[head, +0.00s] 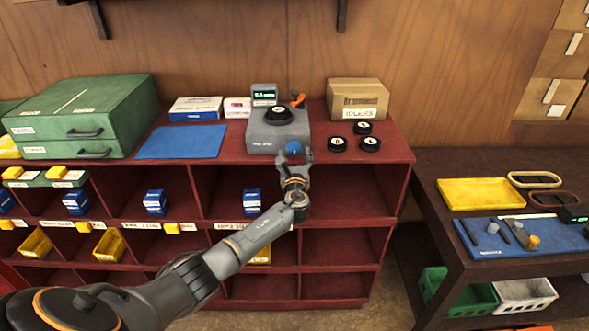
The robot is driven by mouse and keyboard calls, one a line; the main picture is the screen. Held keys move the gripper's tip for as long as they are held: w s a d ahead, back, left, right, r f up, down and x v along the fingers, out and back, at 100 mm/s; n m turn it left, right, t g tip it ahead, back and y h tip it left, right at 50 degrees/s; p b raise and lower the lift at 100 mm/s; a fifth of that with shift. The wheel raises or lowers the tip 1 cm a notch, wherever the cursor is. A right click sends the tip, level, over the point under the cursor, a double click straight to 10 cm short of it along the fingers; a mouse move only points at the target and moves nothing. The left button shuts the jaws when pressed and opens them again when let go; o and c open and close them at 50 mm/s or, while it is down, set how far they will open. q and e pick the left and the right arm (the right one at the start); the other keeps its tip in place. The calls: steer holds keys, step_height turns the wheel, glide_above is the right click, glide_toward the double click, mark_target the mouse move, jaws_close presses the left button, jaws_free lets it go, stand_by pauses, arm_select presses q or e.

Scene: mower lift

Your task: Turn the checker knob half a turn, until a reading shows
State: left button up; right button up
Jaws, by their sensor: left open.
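The checker (262,138) is a grey box on top of the red shelf unit, with a black round piece on its top. Its small display (264,97) stands at the back and shows lit green characters, too small to read surely. A blue knob (293,147) is on the checker's front right. My left gripper (295,157) is open just in front of the knob, its fingers spread to either side of it. I cannot tell whether the fingers touch the knob. My right gripper is not in view.
An orange lever (298,100) rises at the checker's back right. Several black round idlers (337,144) sit right of it before a cardboard box (357,98). A blue mat (181,142) and a green drawer case (80,115) lie left. A dark bench (440,215) stands at right.

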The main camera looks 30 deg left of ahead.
arm_select(q)
steer(key=v, duration=1)
steer(key=shift+s, duration=0.25)
steer(key=s+d+f+n+g+h+b, duration=0.1)
steer(key=s+f+n+g+h+b, duration=0.3)
steer(key=f, duration=1.3)
steer(key=s+d+f+n+g+b, duration=0.15)
steer(key=s+f, duration=0.45)
steer(key=f, duration=1)
steer(key=s+d+f+n+g+h+b, duration=0.35)
steer(key=s+f+n, duration=0.45)
steer(key=s+f, duration=0.95)
steer(key=s+d+f+n+g+b, duration=0.1)
steer(key=s+d+f+n, duration=0.2)
steer(key=s+f, duration=0.3)
steer(key=s+d+f+n+g+h+b, duration=0.1)
steer(key=s+d+f+n+g, duration=0.1)
steer(key=s, duration=1.1)
steer(key=s+d+f+n+g+h+b, duration=0.1)
steer(key=s+d+f+n, duration=0.3)
steer(key=s+f, duration=0.5)
steer(key=n+g+b, duration=0.1)
steer(key=n, duration=0.1)
steer(key=shift+s+f+n, duration=0.35)
steer(key=shift+h, duration=0.25)
steer(key=shift+c, duration=0.4)
